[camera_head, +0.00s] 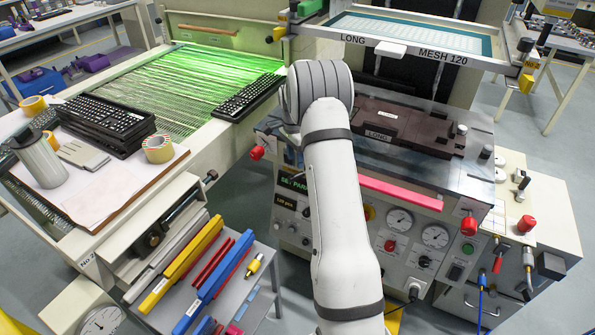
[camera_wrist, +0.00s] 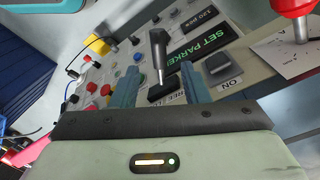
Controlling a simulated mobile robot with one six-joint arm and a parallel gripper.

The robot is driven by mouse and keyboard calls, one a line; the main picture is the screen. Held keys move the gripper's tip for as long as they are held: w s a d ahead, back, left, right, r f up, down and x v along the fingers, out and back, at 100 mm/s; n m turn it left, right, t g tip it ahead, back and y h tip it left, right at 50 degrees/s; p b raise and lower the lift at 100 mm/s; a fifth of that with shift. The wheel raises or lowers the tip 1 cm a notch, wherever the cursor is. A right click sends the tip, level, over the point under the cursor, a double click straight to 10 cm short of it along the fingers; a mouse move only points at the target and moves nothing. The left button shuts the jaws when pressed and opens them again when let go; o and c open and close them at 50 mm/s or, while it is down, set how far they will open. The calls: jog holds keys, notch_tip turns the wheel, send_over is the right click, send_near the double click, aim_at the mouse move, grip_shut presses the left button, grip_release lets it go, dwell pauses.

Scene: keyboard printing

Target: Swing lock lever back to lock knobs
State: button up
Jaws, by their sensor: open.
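My gripper (camera_wrist: 160,70) is open and empty, its two blue-grey fingers pointing at the front control panel. A black lever (camera_wrist: 158,52), seemingly the lock lever, shows between and beyond the fingertips in the wrist view, tapering toward the panel. I cannot tell whether the fingers touch it. A red knob (camera_wrist: 292,6) is at the upper right. In the head view, my arm hides the gripper and lever; red knobs (camera_head: 257,152) (camera_head: 469,225) sit at the left and right of the printing machine's front.
The panel carries gauges (camera_head: 399,219), a lit display (camera_wrist: 221,45) and several coloured buttons. A pink-red bar (camera_head: 400,193) crosses the front. The dark LONG plate (camera_head: 408,125) lies on the machine top. A shelf of coloured squeegees (camera_head: 195,262) stands to the left.

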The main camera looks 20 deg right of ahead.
aim_at(296, 174)
jog(key=f, duration=0.6)
jog(key=shift+s+f, duration=0.15)
jog(key=shift+s, duration=0.05)
grip_shut()
jog(key=shift+d, duration=0.1)
